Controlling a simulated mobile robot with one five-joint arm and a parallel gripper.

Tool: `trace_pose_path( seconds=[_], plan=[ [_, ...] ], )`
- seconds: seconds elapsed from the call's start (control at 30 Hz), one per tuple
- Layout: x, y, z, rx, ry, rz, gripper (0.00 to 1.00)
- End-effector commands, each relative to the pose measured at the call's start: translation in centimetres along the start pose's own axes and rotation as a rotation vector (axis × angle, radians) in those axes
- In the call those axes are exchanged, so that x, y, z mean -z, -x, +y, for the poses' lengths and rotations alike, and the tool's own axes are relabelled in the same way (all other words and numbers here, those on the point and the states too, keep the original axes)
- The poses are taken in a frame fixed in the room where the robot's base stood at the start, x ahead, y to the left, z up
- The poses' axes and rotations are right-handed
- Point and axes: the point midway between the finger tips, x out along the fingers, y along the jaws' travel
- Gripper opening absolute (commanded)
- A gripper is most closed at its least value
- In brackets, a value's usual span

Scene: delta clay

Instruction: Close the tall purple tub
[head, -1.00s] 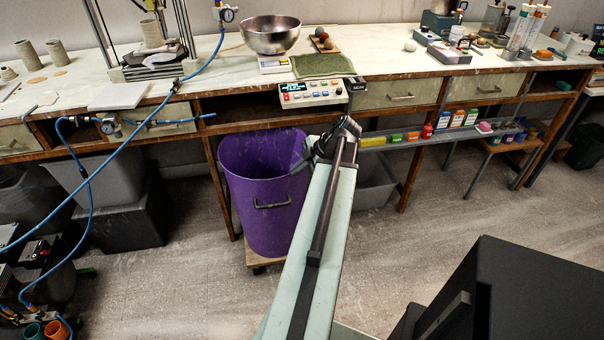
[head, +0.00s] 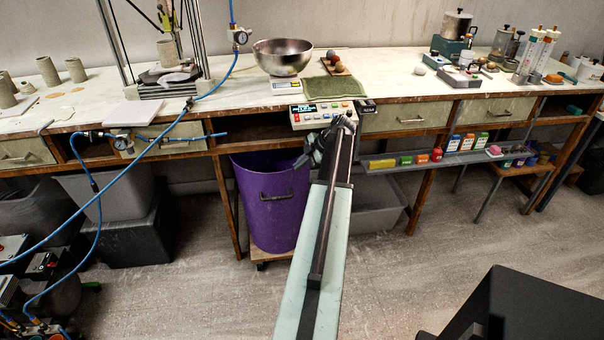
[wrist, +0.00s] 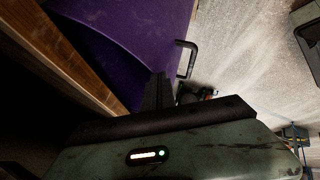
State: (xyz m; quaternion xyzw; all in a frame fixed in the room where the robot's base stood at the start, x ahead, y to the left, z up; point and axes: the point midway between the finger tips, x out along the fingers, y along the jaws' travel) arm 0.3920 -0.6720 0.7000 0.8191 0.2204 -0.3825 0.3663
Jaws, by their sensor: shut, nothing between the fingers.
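The tall purple tub (head: 262,222) stands on a low wooden base beneath the bench. Its rim is close under the bench's front edge, and its opening is mostly hidden. A dark handle (head: 277,196) is on its front. My gripper (head: 304,160) is by the tub's upper right side in the head view, partly hidden by my arm. In the wrist view the tub (wrist: 125,35) fills the upper left, and its handle (wrist: 187,60) is just beyond the fingers. My gripper (wrist: 159,90) is shut and empty there. I cannot tell whether it touches the tub.
The wooden bench (head: 400,103) spans the view, with a control box (head: 328,114) above my gripper. A grey bin (head: 375,205) is right of the tub. Grey and black bins (head: 125,225) are to its left. Blue hoses cross at left.

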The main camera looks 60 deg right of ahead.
Motion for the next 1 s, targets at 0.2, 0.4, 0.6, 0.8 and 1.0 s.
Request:
trace_pose_path(
  seconds=[0.2,0.4,0.6,0.8,1.0],
  plan=[
    [0.0,-0.1,0.1,0.000,0.000,0.000,0.00],
    [0.1,0.0,-0.2,0.001,0.001,0.000,0.00],
    [1.0,0.6,-2.9,0.003,0.006,0.003,0.00],
    [1.3,6.8,-2.2,0.002,0.004,0.002,0.00],
    [1.1,10.1,-2.4,0.003,0.005,0.003,0.00]
  ],
)
